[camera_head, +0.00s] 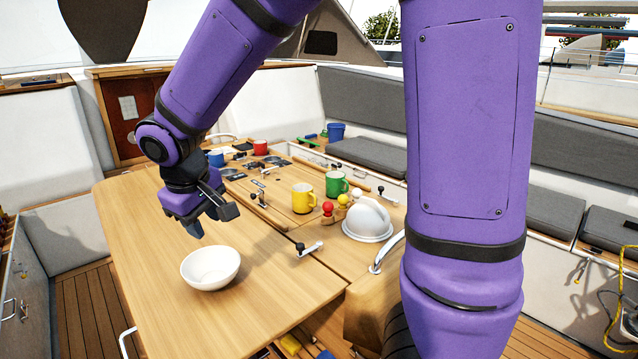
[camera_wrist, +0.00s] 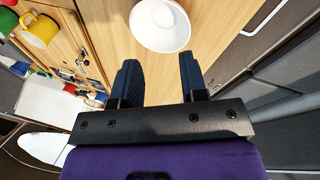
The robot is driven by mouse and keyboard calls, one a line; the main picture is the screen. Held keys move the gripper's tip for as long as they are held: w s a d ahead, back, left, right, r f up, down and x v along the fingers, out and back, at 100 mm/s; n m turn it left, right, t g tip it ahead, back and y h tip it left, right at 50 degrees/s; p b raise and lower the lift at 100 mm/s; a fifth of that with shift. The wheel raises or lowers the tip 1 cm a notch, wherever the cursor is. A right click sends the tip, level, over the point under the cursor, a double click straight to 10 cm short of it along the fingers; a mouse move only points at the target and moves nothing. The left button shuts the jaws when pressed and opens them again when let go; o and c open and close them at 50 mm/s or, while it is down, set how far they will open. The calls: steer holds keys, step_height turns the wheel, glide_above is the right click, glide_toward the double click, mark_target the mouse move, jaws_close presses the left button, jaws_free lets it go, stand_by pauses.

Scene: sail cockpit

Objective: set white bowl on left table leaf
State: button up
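The white bowl (camera_head: 210,268) stands upright and empty on the left table leaf (camera_head: 150,240). My gripper (camera_head: 213,222) is above the leaf, just behind the bowl and apart from it. In the wrist view the bowl (camera_wrist: 160,24) lies beyond the fingertips, with bare wood between them. The two dark fingers (camera_wrist: 160,72) are spread apart with nothing between them.
A yellow mug (camera_head: 303,198), a green mug (camera_head: 337,184), red and yellow knobbed pieces and a white dome (camera_head: 367,218) stand on the table's middle part. A metal latch (camera_head: 308,247) sits near the leaf's edge. The leaf around the bowl is clear.

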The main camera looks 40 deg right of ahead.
steer(key=s+d+r+m+t+y, duration=0.1)
steer(key=s+d+r, duration=0.4)
steer(key=s, duration=0.5)
steer(key=s+d+r+m+t+y, duration=0.1)
steer(key=s+d+r, duration=0.4)
steer(key=s, duration=0.5)
steer(key=shift+s+r+m+t, duration=0.35)
steer(key=shift+r+m+t, duration=0.2)
steer(key=shift+m, duration=0.55)
